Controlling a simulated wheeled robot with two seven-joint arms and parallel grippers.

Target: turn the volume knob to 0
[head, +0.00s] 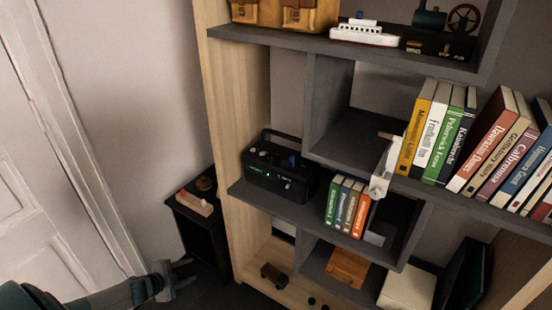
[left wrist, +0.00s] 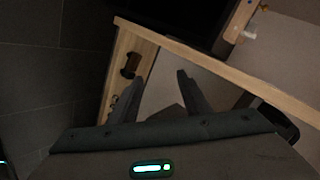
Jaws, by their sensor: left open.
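A black radio (head: 278,172) with a carrying handle stands on a dark shelf of the bookcase, left of a row of small books. Its front has a small green-lit display and small knobs along the top edge; which one is the volume knob is too small to tell. My left gripper (head: 184,274) is low at the left in the head view, below and left of the radio and well apart from it. In the left wrist view the two dark fingers (left wrist: 158,94) are spread with nothing between them. My right gripper is in neither view.
The light wooden bookcase side (head: 238,120) stands left of the radio. A small dark side table (head: 190,225) with a wooden item stands between bookcase and door. Small books (head: 347,207) sit right of the radio. A white door (head: 40,180) is at left.

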